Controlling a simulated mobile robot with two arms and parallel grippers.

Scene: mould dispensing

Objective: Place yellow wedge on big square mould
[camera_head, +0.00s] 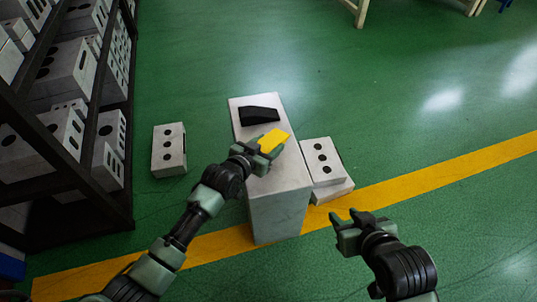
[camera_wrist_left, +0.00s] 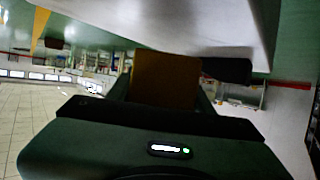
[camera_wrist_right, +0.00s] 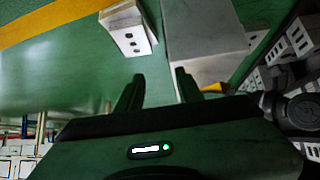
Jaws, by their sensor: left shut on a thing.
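The yellow wedge (camera_head: 272,137) is held in my left gripper (camera_head: 268,147), over the top of a tall pale block (camera_head: 275,182). In the left wrist view the wedge (camera_wrist_left: 165,80) shows dull orange between the fingers. I cannot tell whether it touches the block. A black wedge (camera_head: 259,115) lies on the far part of the block's top. I cannot tell for sure which thing is the big square mould. My right gripper (camera_head: 345,217) is open and empty, low and to the right of the block; its spread fingers show in the right wrist view (camera_wrist_right: 158,82).
A white three-hole block (camera_head: 169,150) stands on the floor at left. Another (camera_head: 322,162) sits on a pale slab right of the tall block. A dark rack (camera_head: 118,205) with several moulds fills the left side. Green floor with a yellow stripe (camera_head: 455,169) is clear at right.

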